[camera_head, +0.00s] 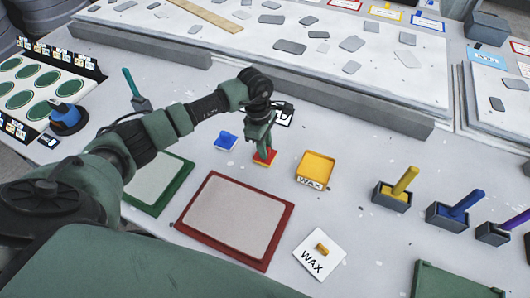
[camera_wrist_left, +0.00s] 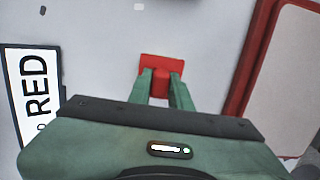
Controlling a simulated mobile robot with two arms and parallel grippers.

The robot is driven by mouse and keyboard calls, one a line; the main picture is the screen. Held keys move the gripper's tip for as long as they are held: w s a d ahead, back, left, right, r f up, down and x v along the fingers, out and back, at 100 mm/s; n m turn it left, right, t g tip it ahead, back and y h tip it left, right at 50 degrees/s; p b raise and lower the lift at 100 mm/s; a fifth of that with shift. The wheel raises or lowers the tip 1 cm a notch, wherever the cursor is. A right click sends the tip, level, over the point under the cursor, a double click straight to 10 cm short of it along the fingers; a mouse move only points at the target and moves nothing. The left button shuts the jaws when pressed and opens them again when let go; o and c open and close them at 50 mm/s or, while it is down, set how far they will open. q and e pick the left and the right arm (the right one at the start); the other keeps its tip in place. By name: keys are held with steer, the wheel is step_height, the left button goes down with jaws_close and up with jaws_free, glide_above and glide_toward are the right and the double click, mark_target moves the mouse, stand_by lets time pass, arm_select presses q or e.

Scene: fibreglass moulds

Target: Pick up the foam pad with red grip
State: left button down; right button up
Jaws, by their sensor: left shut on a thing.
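The foam pad with red grip (camera_head: 264,158) is at the middle of the table in the head view, just behind the red-framed tray. My left gripper (camera_head: 264,148) points down at it, with its fingers shut on the red grip. In the left wrist view the red grip (camera_wrist_left: 161,63) shows between and beyond the fingertips of my left gripper (camera_wrist_left: 161,82). The pad's lower part is mostly hidden there. I cannot tell whether the pad rests on the table or is just above it. My right gripper is not in view.
A red-framed tray (camera_head: 290,222) lies in front of the pad and a green-framed tray (camera_head: 187,178) to its left. A blue-gripped pad (camera_head: 226,140) and a yellow wax box (camera_head: 316,166) stand on either side. A "RED" label (camera_wrist_left: 35,95) lies close by.

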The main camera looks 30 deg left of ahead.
arm_select(q)
step_height(320, 180, up, 20)
steer(key=b, duration=0.4)
stand_by(0.9)
